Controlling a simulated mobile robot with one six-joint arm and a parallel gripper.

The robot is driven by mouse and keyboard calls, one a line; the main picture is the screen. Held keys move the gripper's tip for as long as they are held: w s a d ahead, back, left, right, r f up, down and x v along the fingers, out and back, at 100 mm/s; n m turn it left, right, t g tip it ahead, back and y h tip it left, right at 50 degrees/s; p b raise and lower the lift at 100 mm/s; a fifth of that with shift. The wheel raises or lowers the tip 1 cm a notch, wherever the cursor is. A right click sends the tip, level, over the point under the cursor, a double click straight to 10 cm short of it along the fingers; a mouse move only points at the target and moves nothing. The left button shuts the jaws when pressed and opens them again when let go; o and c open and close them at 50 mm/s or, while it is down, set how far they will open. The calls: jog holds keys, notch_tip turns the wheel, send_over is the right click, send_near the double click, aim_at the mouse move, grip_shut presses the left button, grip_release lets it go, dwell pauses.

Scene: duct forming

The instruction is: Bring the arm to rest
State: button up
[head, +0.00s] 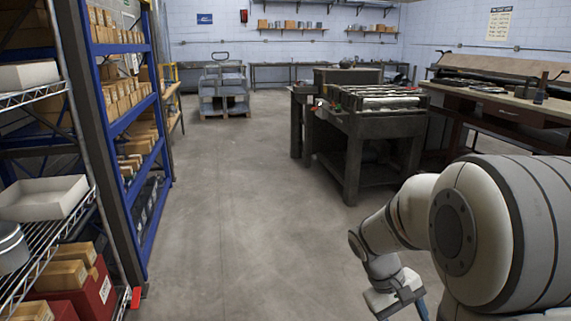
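My arm shows at the lower right of the head view, folded and bent downward over bare floor. My gripper (399,301) hangs at the arm's end, at the bottom edge of the picture. Part of it is cut off by the frame, and its fingers do not show clearly enough to tell whether it is open or shut. I see nothing held in the visible part. It is apart from the tables and shelves.
Blue shelving (152,101) with boxes and a wire rack (50,243) line the left. A dark worktable (353,145) stands at centre right, and a wooden bench (520,105) at the right. A cart (224,90) stands at the back. The middle floor (235,190) is clear.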

jog(key=s+a+r+m+t+y+p, duration=0.1)
jog(key=s+a+r+t+y+p, duration=0.1)
jog(key=r, duration=0.6)
jog(key=s+a+r+m+t+y+p, duration=0.1)
jog(key=s+a+r+t+y+p, duration=0.2)
jog(key=s+a+r+p, duration=0.3)
notch_tip(320, 180, up, 2)
jog(key=shift+s+a+r+m+t, duration=0.25)
jog(key=shift+a+t, duration=0.25)
jog(key=shift+a, duration=0.45)
jog(key=shift+f, duration=0.1)
